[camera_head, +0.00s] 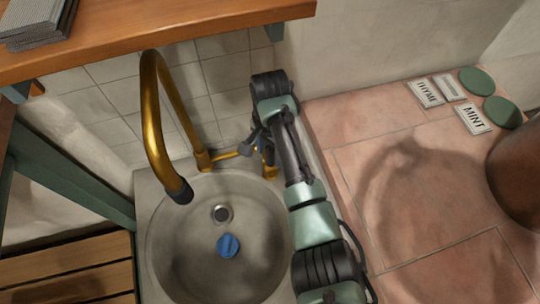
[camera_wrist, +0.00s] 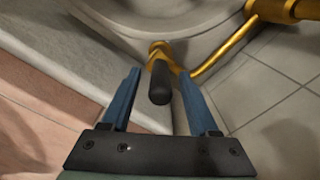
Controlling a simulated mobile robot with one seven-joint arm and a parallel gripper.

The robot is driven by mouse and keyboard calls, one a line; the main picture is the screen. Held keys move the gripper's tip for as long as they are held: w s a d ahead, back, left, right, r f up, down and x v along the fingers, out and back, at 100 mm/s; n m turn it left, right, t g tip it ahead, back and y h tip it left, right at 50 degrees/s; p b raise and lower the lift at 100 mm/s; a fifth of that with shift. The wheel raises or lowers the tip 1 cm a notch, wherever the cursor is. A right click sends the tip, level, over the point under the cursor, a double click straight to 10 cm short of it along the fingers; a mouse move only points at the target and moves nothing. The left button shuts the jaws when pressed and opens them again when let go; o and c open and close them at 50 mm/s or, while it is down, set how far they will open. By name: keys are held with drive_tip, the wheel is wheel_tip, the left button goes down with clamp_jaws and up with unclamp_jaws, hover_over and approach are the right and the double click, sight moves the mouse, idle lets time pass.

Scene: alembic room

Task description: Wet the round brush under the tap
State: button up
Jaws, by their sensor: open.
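A blue round object (camera_head: 228,246), which looks like the round brush, lies in the grey basin (camera_head: 165,262) just in front of the drain (camera_head: 221,213). The brass tap (camera_head: 152,112) arches over the basin, its dark spout end above the basin's left part. No water stream shows. The tap's lever has a black grip (camera_wrist: 159,84), seen in the wrist view between the two blue fingers of my gripper (camera_wrist: 160,74). The fingers are apart on either side of the grip, with gaps showing. In the head view my gripper (camera_head: 258,145) is behind the basin at the right, partly hidden.
A wooden shelf (camera_head: 180,42) crosses above the tap. A pink tiled counter (camera_head: 400,215) lies to the right, with a brown pot (camera_head: 518,175), green discs (camera_head: 502,112) and labels reading THYME (camera_head: 425,93) and MINT (camera_head: 473,119). A slatted wooden surface (camera_head: 70,270) is at the left.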

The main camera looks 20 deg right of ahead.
drive_tip(key=shift+f, duration=0.65)
clamp_jaws()
idle(1.0)
